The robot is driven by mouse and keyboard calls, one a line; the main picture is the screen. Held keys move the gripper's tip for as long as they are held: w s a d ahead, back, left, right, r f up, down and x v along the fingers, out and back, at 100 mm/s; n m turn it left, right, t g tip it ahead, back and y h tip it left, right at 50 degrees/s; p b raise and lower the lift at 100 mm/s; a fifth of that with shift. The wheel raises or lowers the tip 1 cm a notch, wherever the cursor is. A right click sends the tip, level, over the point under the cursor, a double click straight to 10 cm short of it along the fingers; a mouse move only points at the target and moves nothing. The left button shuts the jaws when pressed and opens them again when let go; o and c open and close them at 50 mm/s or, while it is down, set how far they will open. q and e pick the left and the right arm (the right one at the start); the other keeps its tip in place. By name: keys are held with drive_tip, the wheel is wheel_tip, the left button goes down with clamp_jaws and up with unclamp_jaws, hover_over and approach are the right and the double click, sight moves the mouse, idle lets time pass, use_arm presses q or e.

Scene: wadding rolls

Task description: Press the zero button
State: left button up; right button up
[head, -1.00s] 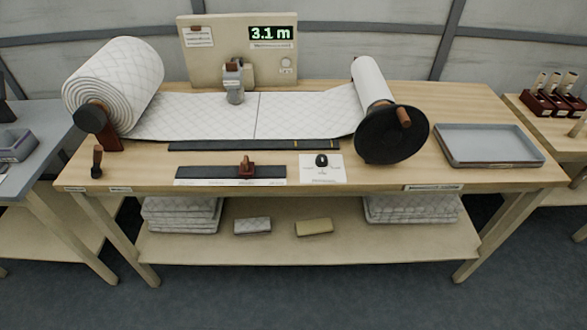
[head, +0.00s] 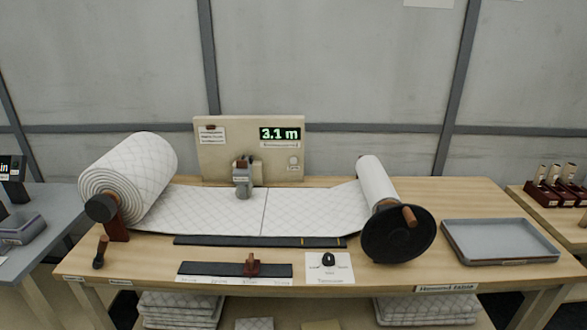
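In the head view a beige board (head: 226,156) stands upright at the back of the table. Its green display (head: 280,134) reads 3.1 m. A small round pale button (head: 293,161) sits on the board below the display, with a tiny label under it that I cannot read. A grey counter device (head: 242,178) stands in front of the board on the white quilted wadding (head: 200,208). Neither of my grippers is in view.
A large wadding roll (head: 130,178) is at the left and a thinner roll with a black crank wheel (head: 398,234) at the right. A black knob on a white card (head: 329,268), a slider on a dark strip (head: 210,268) and a grey tray (head: 500,242) lie on the table.

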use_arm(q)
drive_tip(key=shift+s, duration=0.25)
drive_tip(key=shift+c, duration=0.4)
